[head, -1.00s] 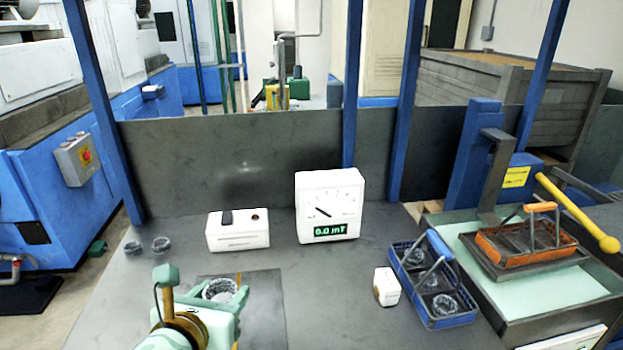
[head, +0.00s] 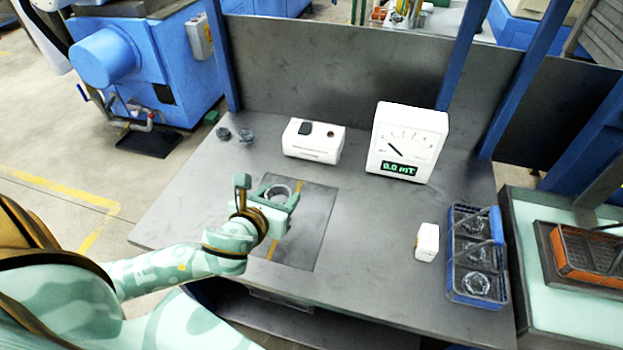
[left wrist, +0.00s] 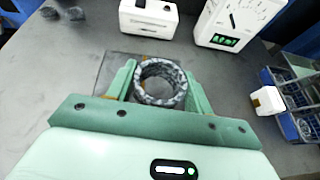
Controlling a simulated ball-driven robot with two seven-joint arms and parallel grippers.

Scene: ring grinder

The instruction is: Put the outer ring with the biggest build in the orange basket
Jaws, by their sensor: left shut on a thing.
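My left gripper (head: 279,195) is shut on a grey metal ring (head: 276,192), above the dark plate on the table. In the left wrist view the ring (left wrist: 161,83) sits upright-axis between the two green fingers, its hole facing up. The orange basket (head: 588,252) stands at the right edge of the head view, partly cut off. A blue basket (head: 451,287) with several rings in its compartments stands on the table's right side. Two small dark rings (head: 235,134) lie at the table's back left. My right gripper is not in view.
A white meter (head: 407,143) reading 0.0 mT and a white box (head: 313,141) with a dark switch stand at the back. A small white block (head: 427,242) stands beside the blue basket. The table's front middle is clear.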

